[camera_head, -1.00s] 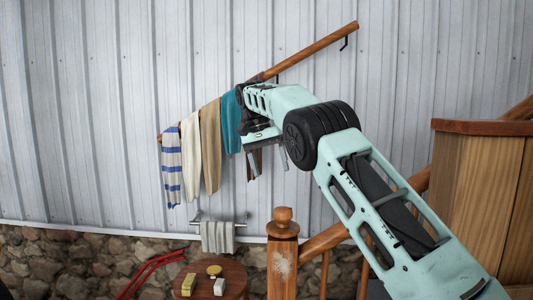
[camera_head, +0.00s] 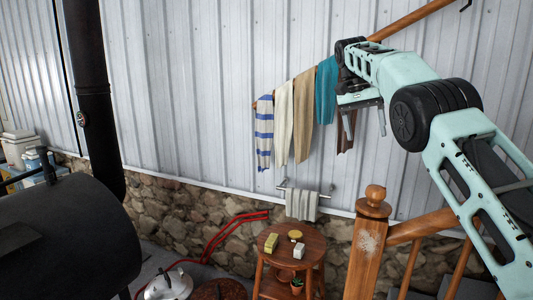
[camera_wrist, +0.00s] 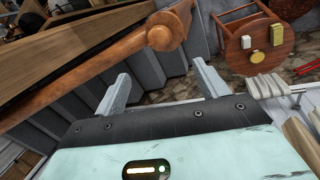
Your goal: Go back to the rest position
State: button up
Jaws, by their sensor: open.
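My gripper (camera_head: 366,128) is raised at the upper right of the head view, in front of the wall and beside the clothes on the handrail. In the wrist view my gripper (camera_wrist: 160,85) has its two fingers spread apart with nothing between them. A dark brown cloth (camera_head: 346,132) hangs behind the gripper and is partly hidden by it. A teal cloth (camera_head: 326,90) hangs just left of the gripper. Whether the gripper touches either cloth is not clear.
The wooden newel post (camera_head: 368,245) and stair rail stand below my arm. A round wooden stool (camera_head: 311,248) holds small items. A black barrel stove (camera_head: 70,240) with its pipe (camera_head: 92,100) is at left. A towel (camera_head: 302,205) hangs on a low bar.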

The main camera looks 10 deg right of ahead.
jog(key=s+a+f+n+t+y+b, duration=0.1)
jog(key=s+a+f+n+b, duration=0.4)
jog(key=s+a+f, duration=0.55)
jog(key=s+a+f+n+y+b, duration=0.2)
jog(key=s+a+f+n+b, duration=0.4)
jog(key=a, duration=0.7)
jog(key=s+a+f+n+b, duration=0.1)
jog(key=s+f+n+b, duration=0.1)
jog(key=s+f, duration=0.7)
jog(key=s+a+f+n+t+b, duration=0.1)
jog(key=s+f+n, duration=0.3)
jog(key=s+f, duration=0.5)
jog(key=s+b, duration=0.1)
jog(key=s, duration=0.7)
jog(key=shift+s+f+b, duration=0.2)
jog(key=shift+f+b, duration=0.1)
jog(key=shift+b, duration=0.05)
